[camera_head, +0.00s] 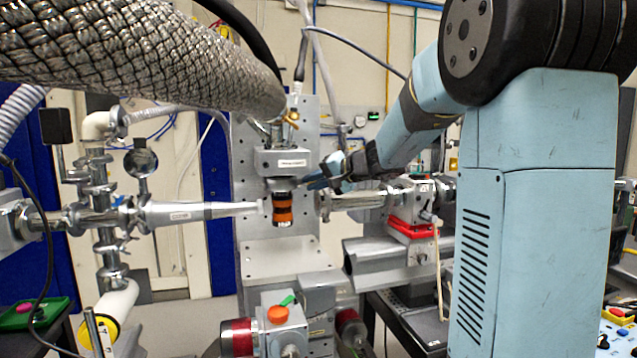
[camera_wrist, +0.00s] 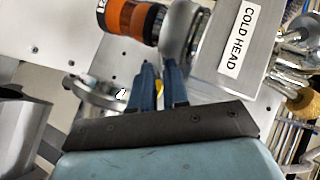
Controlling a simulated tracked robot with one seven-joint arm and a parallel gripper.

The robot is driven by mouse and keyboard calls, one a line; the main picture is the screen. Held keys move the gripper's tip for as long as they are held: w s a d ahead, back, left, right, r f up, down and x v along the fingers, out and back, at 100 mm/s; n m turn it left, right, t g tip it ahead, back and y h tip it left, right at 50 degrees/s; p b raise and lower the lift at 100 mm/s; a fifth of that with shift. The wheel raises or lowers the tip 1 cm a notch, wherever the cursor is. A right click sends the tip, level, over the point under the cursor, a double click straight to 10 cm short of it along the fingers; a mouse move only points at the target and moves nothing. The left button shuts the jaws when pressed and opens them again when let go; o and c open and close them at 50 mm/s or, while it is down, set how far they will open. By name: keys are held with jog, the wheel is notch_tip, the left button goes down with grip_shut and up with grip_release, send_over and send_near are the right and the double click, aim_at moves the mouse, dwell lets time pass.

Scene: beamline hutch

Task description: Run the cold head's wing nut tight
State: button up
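The cold head (camera_head: 283,162) is a grey metal block on the upright plate; its "COLD HEAD" label shows in the wrist view (camera_wrist: 238,40). An orange-and-black cylinder (camera_head: 282,208) hangs below it and also shows in the wrist view (camera_wrist: 130,18). A grey clamp ring (camera_wrist: 180,32) sits between block and cylinder. My gripper (camera_head: 316,182) is at the right side of this joint. In the wrist view its two blue fingers (camera_wrist: 159,64) point at the clamp, tips close together. I cannot make out the wing nut; the fingertips may hide it. Whether they grip anything is unclear.
A braided hose (camera_head: 140,55) crosses the upper left. A tapered beam pipe (camera_head: 190,212) comes from the left, and another pipe (camera_head: 355,201) leaves to the right. A red-based device (camera_head: 412,228) stands at right. A brass knurled part (camera_wrist: 303,104) is right of the cold head.

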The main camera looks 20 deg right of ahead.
jog(key=shift+c, duration=0.2)
grip_shut()
